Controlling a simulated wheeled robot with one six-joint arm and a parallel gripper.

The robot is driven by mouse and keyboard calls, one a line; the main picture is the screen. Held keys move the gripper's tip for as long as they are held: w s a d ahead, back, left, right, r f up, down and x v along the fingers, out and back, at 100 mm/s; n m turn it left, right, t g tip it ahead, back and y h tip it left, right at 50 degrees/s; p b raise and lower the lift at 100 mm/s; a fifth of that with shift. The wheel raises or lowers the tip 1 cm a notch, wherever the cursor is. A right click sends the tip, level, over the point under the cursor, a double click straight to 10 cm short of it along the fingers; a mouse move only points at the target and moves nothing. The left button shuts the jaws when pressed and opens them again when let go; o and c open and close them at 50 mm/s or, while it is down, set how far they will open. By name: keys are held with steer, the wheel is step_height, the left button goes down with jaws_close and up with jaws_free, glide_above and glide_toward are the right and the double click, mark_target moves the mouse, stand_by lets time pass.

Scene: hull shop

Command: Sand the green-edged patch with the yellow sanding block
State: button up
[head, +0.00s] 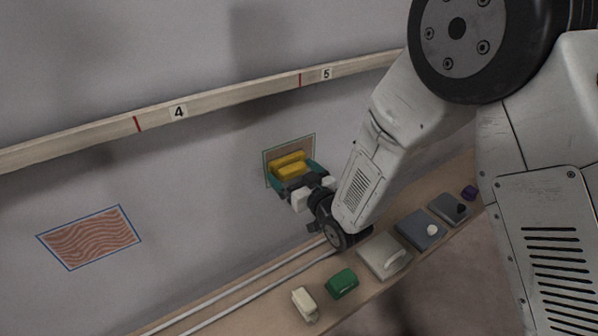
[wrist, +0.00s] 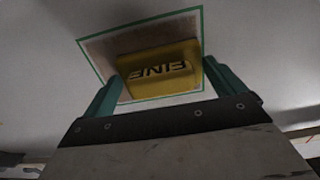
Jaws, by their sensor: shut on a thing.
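The green-edged patch (head: 306,143) is on the grey wall, a brownish panel inside a thin green outline. It also shows in the wrist view (wrist: 96,48), behind the block. The yellow sanding block (head: 290,161) is held in front of the patch and covers part of it. In the wrist view the block (wrist: 160,72) bears dark lettering that reads "FINE" upside down. My gripper (head: 292,168) is shut on the block, with a teal finger on each side. In the wrist view my gripper (wrist: 166,82) spans it. I cannot tell whether the block touches the patch.
A blue-edged patch (head: 90,237) is on the wall at left. A wooden rail (head: 225,102) marked 4 and 5 runs above. The shelf below holds a cream block (head: 305,303), a green block (head: 341,283), several handled tools (head: 420,229) and a purple item (head: 469,192).

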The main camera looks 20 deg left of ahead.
mark_target(280, 165)
steer(key=shift+s+a, duration=0.9)
steer(key=shift+s, duration=0.2)
steer(key=shift+s+a, duration=0.9)
steer(key=shift+s, duration=0.15)
steer(key=shift+w+r, duration=0.1)
steer(key=shift+r, duration=0.85)
steer(key=shift+w+d+r, duration=0.15)
steer(key=shift+w+d, duration=0.8)
steer(key=shift+w, duration=0.2)
steer(key=shift+w+d+f, duration=0.2)
steer(key=shift+w+d, duration=0.85)
steer(key=shift+w, duration=0.1)
steer(key=shift+w+d, duration=1.4)
steer(key=shift+w, duration=0.25)
steer(key=shift+w+d, duration=1.4)
steer(key=shift+w, duration=0.25)
steer(key=shift+o, duration=1.4)
steer(key=shift+c, duration=1.4)
steer(key=shift+s, duration=0.1)
steer(key=shift+s+d, duration=0.35)
steer(key=shift+d, duration=0.1)
